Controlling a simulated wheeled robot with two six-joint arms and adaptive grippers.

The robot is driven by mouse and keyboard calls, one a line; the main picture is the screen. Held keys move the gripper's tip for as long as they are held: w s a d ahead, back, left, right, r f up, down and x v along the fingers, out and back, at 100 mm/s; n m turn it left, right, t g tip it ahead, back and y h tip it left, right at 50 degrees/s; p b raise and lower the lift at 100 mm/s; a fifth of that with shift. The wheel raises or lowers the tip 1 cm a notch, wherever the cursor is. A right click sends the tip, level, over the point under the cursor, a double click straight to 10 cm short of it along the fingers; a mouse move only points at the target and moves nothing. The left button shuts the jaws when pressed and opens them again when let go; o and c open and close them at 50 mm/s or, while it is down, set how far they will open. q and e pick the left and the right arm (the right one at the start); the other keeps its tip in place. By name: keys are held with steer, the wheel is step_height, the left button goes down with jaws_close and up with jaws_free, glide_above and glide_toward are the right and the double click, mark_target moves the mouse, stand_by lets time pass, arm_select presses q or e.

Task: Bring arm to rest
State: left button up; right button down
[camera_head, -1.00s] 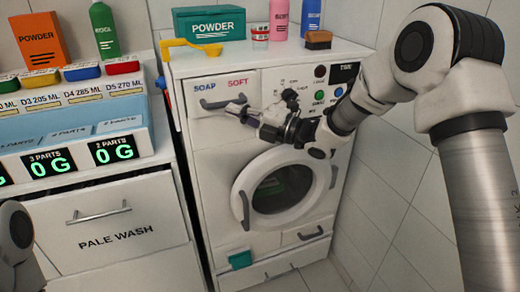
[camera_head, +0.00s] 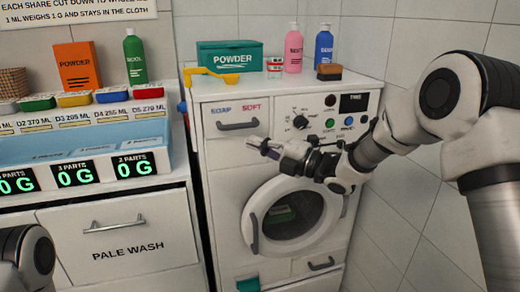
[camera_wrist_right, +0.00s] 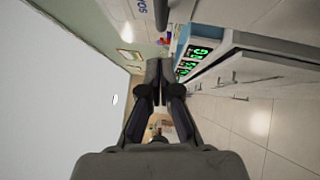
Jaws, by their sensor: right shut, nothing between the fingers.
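My right arm comes in from the right in the head view. Its gripper (camera_head: 262,148) is shut and empty, in front of the washing machine's (camera_head: 232,185) upper front, just below the soap drawer handle, and points left. In the right wrist view the two dark fingers (camera_wrist_right: 160,75) are together with nothing between them. Of my left arm only a grey link (camera_head: 28,255) shows at the lower left; its gripper is out of view.
The washing machine's round door (camera_head: 290,215) is shut. A green powder box (camera_head: 230,57), a yellow scoop (camera_head: 212,75), bottles and a brush (camera_head: 329,72) stand on top. Left is a cabinet with a Pale Wash drawer (camera_head: 120,228) and displays reading 0 G. A tiled wall stands right.

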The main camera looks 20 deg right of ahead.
steer(key=v, duration=0.9)
steer(key=s+a+f+m+g+h, duration=0.1)
steer(key=s+a+f+m, duration=0.1)
steer(key=f, duration=0.7)
steer(key=s+a+f+m+g+h, duration=0.1)
steer(key=a+f, duration=0.1)
steer(key=f, duration=0.7)
steer(key=s+a+f+m+g+h, duration=0.2)
steer(key=f, duration=0.7)
steer(key=s+d+f+m+g+h, duration=0.1)
steer(key=s+f+m+g+h, duration=0.35)
steer(key=s+f+m, duration=0.75)
steer(key=s+d+f+m+g+h, duration=0.2)
steer(key=s+d+f+m+h, duration=0.15)
steer(key=s+m, duration=0.4)
steer(key=s+d+f+m+g+h, duration=0.25)
steer(key=s+d+f+m, duration=0.2)
steer(key=s, duration=0.65)
arm_select(q)
step_height(320, 180, up, 15)
steer(key=w+p, duration=0.1)
steer(key=p, duration=1.4)
arm_select(e)
step_height(320, 180, up, 15)
steer(key=shift+w+a+f, duration=0.2)
steer(key=shift+w+a, duration=0.05)
steer(key=shift+a, duration=0.05)
